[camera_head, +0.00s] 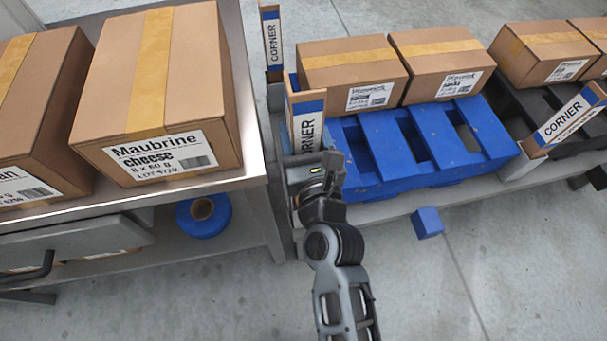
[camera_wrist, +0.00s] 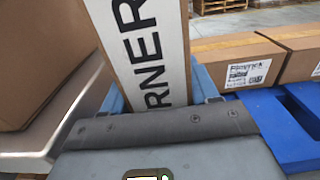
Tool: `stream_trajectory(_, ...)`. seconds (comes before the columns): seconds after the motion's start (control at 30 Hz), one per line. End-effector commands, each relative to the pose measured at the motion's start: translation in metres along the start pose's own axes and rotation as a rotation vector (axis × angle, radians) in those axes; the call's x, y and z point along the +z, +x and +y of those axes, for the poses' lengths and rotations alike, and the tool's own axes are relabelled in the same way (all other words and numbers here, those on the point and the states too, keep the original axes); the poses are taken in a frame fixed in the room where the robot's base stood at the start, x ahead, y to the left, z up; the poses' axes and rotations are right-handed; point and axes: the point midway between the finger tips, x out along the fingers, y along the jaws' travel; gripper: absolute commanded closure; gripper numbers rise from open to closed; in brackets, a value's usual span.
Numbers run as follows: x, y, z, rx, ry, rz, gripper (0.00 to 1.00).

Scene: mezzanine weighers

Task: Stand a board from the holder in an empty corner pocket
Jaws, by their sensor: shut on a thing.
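A white corner board (camera_head: 307,128) lettered "CORNER", with a blue top, stands near the front left corner of the blue pallet (camera_head: 408,143). My gripper (camera_head: 316,172) is shut on this board low down. In the wrist view the board (camera_wrist: 150,45) rises from behind the gripper body, and its lower end is hidden, so I cannot tell whether it sits in a pocket. Another corner board (camera_head: 271,42) stands at the back left. I cannot make out the holder.
Two cartons (camera_head: 352,72) sit on the blue pallet. More cartons (camera_head: 545,50) are on a black pallet (camera_head: 532,102) to the right. A metal table (camera_head: 243,190) with a Maubrine cheese carton (camera_head: 160,90) is close on the left. A blue block (camera_head: 428,222) is in front.

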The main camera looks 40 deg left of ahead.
Motion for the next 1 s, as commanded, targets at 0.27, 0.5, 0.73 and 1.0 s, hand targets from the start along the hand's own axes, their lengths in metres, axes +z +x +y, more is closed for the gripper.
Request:
stream_trajectory(0.27,-0.052,0.000,0.000,0.000,0.001,-0.001,0.89)
stream_trajectory(0.5,-0.081,0.000,0.000,0.000,0.000,-0.001,0.89)
stream_trajectory(0.73,-0.090,0.000,0.000,0.000,0.000,-0.001,0.89)
stream_trajectory(1.0,-0.120,0.000,0.000,-0.001,0.001,-0.001,0.89)
